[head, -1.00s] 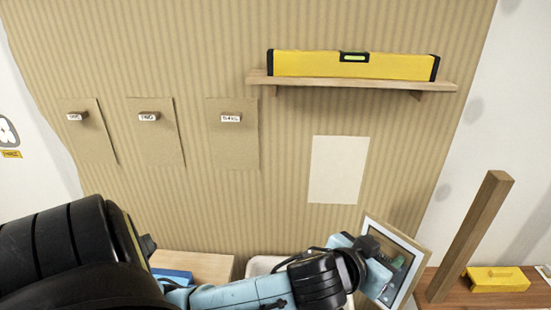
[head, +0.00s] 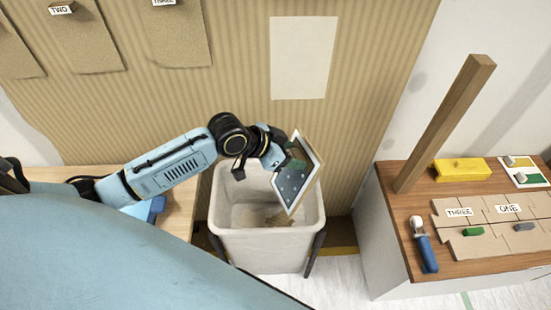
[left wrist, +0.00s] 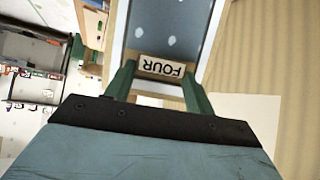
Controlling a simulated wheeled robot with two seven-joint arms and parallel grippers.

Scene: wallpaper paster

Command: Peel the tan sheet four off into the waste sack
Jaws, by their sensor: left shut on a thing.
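Sheet four (head: 290,188) hangs tilted in the head view over the right part of the waste sack, off the wall. I see its grey-blue dotted face with a white border; a tan edge shows at its right. My left gripper (head: 292,157) is shut on its small tab marked FOUR, which shows between the green fingers (left wrist: 160,85) in the left wrist view (left wrist: 160,67). The pale, open waste sack (head: 228,238) stands below by the wall. Something tan lies inside it. My right gripper is not in view.
Tan sheets marked TWO (head: 85,45) and THREE (head: 180,35) hang on the ribbed wall, left of a bare pale rectangle (head: 303,57). A wooden table (head: 390,230) at right carries a post (head: 445,125), a yellow block (head: 462,169) and a blue-handled roller (head: 427,252).

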